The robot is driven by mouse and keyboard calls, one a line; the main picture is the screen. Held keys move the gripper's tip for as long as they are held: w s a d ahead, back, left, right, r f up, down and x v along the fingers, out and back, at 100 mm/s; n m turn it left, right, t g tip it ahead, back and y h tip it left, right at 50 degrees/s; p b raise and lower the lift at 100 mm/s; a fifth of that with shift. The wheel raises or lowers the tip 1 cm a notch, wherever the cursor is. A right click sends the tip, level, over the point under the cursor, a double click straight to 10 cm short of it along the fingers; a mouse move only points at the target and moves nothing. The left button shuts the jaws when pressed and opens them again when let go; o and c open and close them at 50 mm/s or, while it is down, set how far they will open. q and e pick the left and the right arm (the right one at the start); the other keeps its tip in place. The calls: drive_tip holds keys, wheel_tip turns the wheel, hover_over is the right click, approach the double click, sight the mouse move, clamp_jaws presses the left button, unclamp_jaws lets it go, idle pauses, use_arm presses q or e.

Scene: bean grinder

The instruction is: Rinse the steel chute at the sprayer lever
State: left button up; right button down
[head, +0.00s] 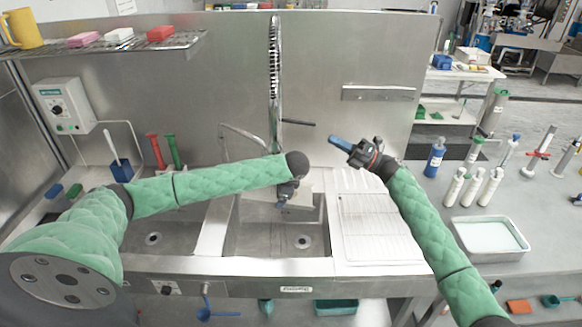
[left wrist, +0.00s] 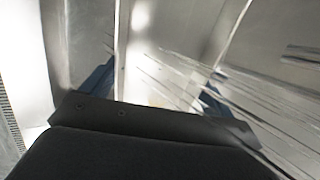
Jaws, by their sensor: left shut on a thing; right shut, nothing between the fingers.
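My left gripper (head: 284,200) reaches over the right-hand sink basin, fingers pointing down. It is shut on a shiny piece of steel, seemingly the steel chute (head: 308,208), largely hidden by the wrist in the head view. In the left wrist view bright steel of the chute (left wrist: 150,45) shows between the blue fingers (left wrist: 158,95). The dark sprayer lever (head: 300,122) sticks out right from the foot of the coiled sprayer hose (head: 274,60). My right gripper (head: 336,142) is shut and empty, its blue fingers pointing left, just right of and below the lever's tip in the picture.
A white tray (head: 520,247) and several bottles stand on the right counter. A thin faucet (head: 240,135) rises behind the basins. A wire shelf (head: 100,48) hangs upper left.

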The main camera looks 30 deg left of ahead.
sight(311, 123)
wheel_tip(311, 123, down, 6)
drive_tip(key=w+a+n+g+h, duration=0.1)
drive_tip(key=n+g, duration=0.5)
drive_tip(key=n, duration=0.6)
drive_tip(key=shift+w+h, duration=0.15)
drive_tip(key=shift+h, duration=0.15)
drive_tip(key=s+a+r, duration=0.3)
drive_tip(key=a+r, duration=0.4)
drive_tip(key=shift+s+a+r, duration=0.2)
drive_tip(key=shift+a+r, duration=0.1)
drive_tip(key=shift+a, duration=0.1)
drive_tip(key=shift+w+d+r+n+t+h, duration=0.15)
drive_tip(key=shift+r+t+h, duration=0.15)
drive_tip(key=shift+r+h, duration=0.3)
drive_tip(key=shift+w+d+r+n+t+h, duration=0.15)
drive_tip(key=shift+r+t+h, duration=0.2)
drive_tip(key=shift+r, duration=0.4)
